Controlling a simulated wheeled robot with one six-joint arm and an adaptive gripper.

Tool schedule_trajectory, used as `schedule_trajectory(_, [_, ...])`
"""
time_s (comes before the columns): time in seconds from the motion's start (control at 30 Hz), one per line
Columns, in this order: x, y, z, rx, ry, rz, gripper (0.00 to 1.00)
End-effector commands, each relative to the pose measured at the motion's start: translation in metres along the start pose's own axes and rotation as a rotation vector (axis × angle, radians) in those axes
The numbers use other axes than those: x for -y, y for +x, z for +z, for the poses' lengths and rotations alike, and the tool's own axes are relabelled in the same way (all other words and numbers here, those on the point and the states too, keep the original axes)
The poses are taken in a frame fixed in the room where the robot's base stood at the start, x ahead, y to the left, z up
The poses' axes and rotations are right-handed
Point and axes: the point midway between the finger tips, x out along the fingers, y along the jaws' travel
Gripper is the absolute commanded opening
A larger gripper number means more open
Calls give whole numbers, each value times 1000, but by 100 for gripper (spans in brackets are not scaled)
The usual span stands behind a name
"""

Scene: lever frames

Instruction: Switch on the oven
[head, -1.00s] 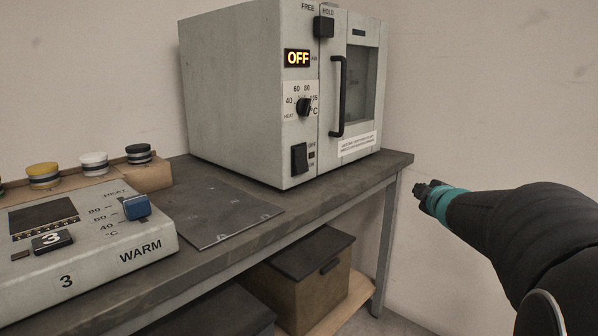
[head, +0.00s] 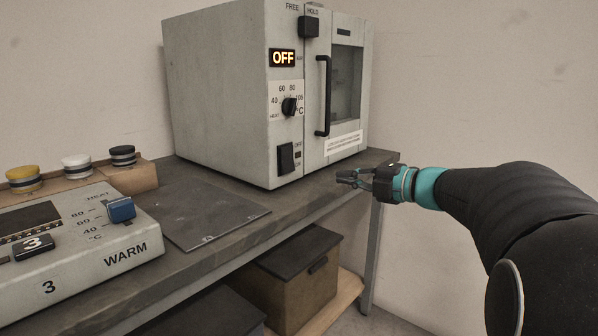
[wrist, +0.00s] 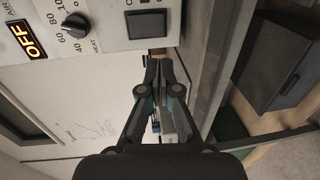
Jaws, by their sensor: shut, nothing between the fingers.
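The grey oven (head: 215,90) stands on the bench with its door closed. Its lit display (head: 283,58) reads OFF, also in the wrist view (wrist: 27,40). A black rocker switch (head: 286,158), with OFF lettered above a small indicator beside it, sits low on the front panel; it shows at the top of the wrist view (wrist: 146,24). The black dial (head: 289,106) is above it. My gripper (head: 340,178) is shut and empty, in front of the oven and right of the switch, apart from it. In the wrist view its fingertips (wrist: 158,65) are together, below the switch in the picture.
A FREE/HOLD latch (head: 308,27) and a black door handle (head: 323,96) are on the oven. A dark plate (head: 205,215) lies on the bench (head: 235,240). A WARM heater box (head: 110,255) with a blue slider stands at left. A lidded box (head: 295,275) sits underneath.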

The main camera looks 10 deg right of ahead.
Motion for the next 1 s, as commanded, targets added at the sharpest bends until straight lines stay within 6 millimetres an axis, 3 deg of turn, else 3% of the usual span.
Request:
schedule_trajectory(0.33, [0,14,0,-1,2,1,0])
schedule_trajectory(1.0, [0,126,0,0,1,0,0])
